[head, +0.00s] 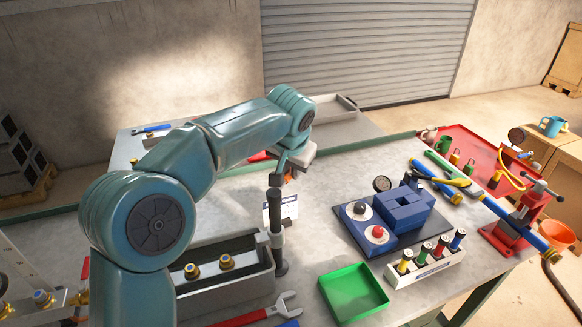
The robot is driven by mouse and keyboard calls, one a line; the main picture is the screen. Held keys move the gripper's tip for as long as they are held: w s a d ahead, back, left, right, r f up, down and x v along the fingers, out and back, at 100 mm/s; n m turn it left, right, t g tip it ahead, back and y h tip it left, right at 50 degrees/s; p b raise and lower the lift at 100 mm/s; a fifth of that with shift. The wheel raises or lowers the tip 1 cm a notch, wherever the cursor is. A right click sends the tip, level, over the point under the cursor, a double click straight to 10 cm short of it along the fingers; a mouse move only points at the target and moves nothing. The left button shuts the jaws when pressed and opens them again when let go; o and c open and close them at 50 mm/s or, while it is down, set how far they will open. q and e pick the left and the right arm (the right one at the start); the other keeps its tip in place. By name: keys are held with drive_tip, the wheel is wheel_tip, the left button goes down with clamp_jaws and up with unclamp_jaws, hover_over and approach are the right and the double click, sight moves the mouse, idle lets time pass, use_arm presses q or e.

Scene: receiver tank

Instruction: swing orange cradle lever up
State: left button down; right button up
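My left arm comes in from the left and bends down at its wrist over the middle of the bench. My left gripper (292,167) points down there, seen mostly from behind and above. A small orange piece (289,178) shows right under it, possibly part of the orange cradle lever. Most of that piece is hidden, and I cannot tell whether the gripper touches it. The fingers are too small and covered to tell open from shut. A black upright post with a grey collar (276,225) stands just in front. My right gripper is not in view.
A grey tray with brass fittings (222,283), a red-handled wrench (268,311) and a green tray (354,292) lie at the front. Blue blocks on a dark plate (397,210), a rack of coloured cylinders (427,266) and a red vise (516,226) stand to the right.

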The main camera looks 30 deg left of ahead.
use_arm(q)
drive_tip(key=shift+d+r+m, duration=0.1)
drive_tip(key=shift+d+m, duration=0.05)
drive_tip(key=shift+m, duration=0.15)
drive_tip(key=s+d+m+g+h, duration=0.2)
drive_tip(key=s+d+m+h, duration=0.4)
drive_tip(key=m, duration=1.1)
drive_tip(key=shift+s+d+h+p, duration=0.35)
drive_tip(key=shift+s+p, duration=0.1)
drive_tip(key=shift+s, duration=0.25)
drive_tip(key=c, duration=1.1)
unclamp_jaws()
drive_tip(key=shift+o, duration=0.2)
drive_tip(key=shift+s, duration=0.2)
